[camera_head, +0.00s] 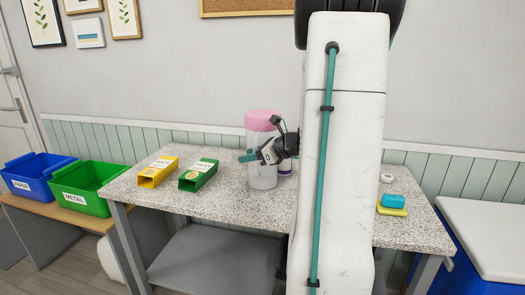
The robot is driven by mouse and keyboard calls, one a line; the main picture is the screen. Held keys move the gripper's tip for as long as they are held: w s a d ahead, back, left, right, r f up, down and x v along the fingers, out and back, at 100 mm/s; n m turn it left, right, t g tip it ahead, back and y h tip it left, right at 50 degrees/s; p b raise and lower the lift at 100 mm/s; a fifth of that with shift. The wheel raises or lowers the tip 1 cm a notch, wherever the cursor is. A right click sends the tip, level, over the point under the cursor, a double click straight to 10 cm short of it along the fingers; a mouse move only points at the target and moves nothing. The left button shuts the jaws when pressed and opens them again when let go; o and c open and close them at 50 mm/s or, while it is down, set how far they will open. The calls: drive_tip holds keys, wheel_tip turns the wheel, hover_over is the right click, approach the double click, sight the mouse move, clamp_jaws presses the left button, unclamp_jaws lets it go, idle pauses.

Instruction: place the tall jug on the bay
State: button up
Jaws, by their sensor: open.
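A tall clear container with a pink lid (263,121), which looks like the tall jug, stands upright on the speckled table (226,208). My gripper (262,153) is at its upper body, in front of it in the picture and coming from the right. The jaws are open; I cannot tell whether they touch the container. My arm hides the middle right of the table. No surface clearly marked as the bay can be made out.
A yellow box (158,172) and a green box (198,176) lie left of the container. A purple-and-white item (285,168) is partly hidden behind it. A blue block on a yellow one (393,203) and a white ring (386,178) are at right. Blue (38,173) and green bins (85,187) stand left.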

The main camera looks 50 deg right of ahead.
drive_tip(key=shift+c, duration=0.2)
clamp_jaws()
drive_tip(key=shift+r, duration=0.1)
